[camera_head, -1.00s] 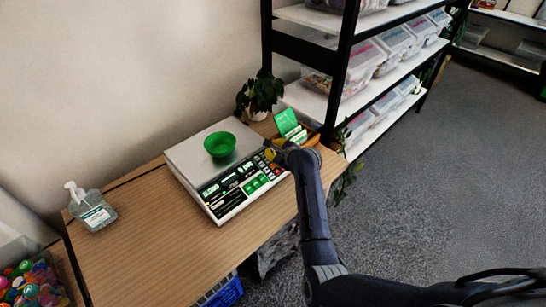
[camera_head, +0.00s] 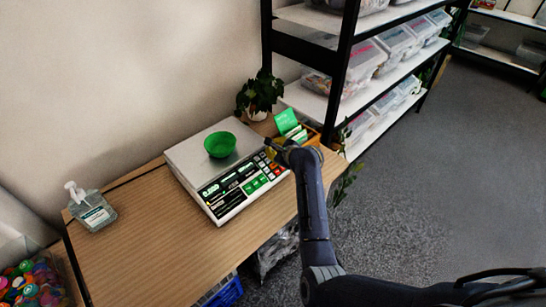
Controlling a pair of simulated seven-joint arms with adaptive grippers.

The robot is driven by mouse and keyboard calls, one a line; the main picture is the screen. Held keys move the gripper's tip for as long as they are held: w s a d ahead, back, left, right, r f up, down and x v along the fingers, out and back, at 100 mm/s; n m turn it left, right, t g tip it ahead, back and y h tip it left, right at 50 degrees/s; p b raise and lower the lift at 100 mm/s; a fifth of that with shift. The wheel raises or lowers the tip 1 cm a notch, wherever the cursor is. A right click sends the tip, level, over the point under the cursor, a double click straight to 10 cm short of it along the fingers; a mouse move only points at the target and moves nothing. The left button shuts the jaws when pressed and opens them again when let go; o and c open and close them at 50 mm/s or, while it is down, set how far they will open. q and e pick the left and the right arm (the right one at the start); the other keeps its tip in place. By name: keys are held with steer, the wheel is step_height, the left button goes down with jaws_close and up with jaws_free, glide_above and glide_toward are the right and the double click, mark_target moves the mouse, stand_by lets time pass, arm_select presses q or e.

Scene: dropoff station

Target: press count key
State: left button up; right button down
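The counting scale (camera_head: 190,157) stands on the wooden table, with its display and key panel (camera_head: 242,187) facing the front. A green bowl (camera_head: 220,145) sits on its plate. My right gripper (camera_head: 270,149) is over the right end of the key panel, close to the keys there. The arm hides its fingers in part, so I cannot tell whether it is open or shut, or whether it touches a key. The count key cannot be read at this size. My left gripper is not in view.
A sanitizer bottle (camera_head: 92,208) stands at the table's left. A potted plant (camera_head: 260,93) and a wooden box with green cards (camera_head: 290,124) stand behind the scale's right side. A shelf rack (camera_head: 312,85) is at the back right. The table front (camera_head: 170,245) is clear.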

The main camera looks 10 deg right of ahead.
steer(key=shift+r, duration=0.15)
steer(key=shift+s+d+r, duration=0.15)
steer(key=shift+s+r, duration=0.1)
steer(key=shift+r, duration=0.45)
steer(key=shift+s+d+r, duration=0.2)
steer(key=shift+s+r, duration=0.1)
steer(key=shift+r, duration=0.35)
steer(key=shift+s+d+r, duration=0.15)
steer(key=shift+s+r, duration=0.1)
steer(key=shift+r, duration=0.7)
